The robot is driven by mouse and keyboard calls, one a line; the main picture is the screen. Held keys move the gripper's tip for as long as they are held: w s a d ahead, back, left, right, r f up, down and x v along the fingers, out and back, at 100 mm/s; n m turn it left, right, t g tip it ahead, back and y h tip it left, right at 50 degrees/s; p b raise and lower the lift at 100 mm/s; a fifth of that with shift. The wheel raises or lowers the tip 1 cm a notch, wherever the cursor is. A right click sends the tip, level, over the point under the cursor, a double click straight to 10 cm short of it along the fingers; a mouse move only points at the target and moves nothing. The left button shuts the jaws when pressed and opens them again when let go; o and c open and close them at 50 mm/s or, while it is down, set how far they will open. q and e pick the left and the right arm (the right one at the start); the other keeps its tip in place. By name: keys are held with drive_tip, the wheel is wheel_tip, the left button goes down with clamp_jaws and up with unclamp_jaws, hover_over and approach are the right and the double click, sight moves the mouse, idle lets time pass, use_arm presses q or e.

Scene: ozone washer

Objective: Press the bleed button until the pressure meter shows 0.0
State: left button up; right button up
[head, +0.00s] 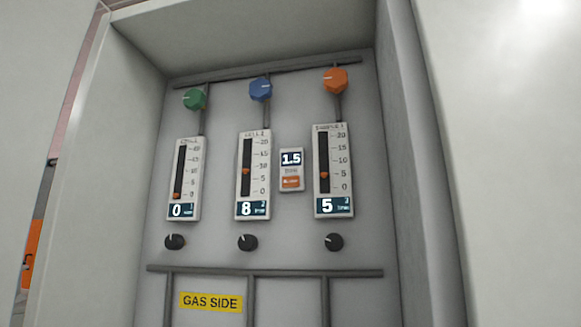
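The pressure meter (291,159) is a small display in the middle of the panel, and it reads 1.5. Just below it, on the same small unit, is an orange button (291,183); its lettering is too small to read for certain. The unit sits between the middle flow meter (246,185), which shows 8, and the right flow meter (321,180), which shows 5. Nothing touches the button. Neither of my grippers is in the head view.
The panel is recessed between pale side walls. The left flow meter (176,190) shows 0. Green (194,99), blue (260,89) and orange (335,80) knobs sit above, black knobs (248,242) below. Grey pipes and a yellow "GAS SIDE" label (211,302) are lower down.

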idle(0.3)
use_arm(q)
drive_tip(key=shift+w, duration=0.1)
drive_tip(key=shift+c, duration=0.6)
drive_tip(key=shift+w+r, duration=0.1)
drive_tip(key=shift+w, duration=0.05)
clamp_jaws()
drive_tip(key=shift+s, duration=0.3)
drive_tip(key=shift+w, duration=0.25)
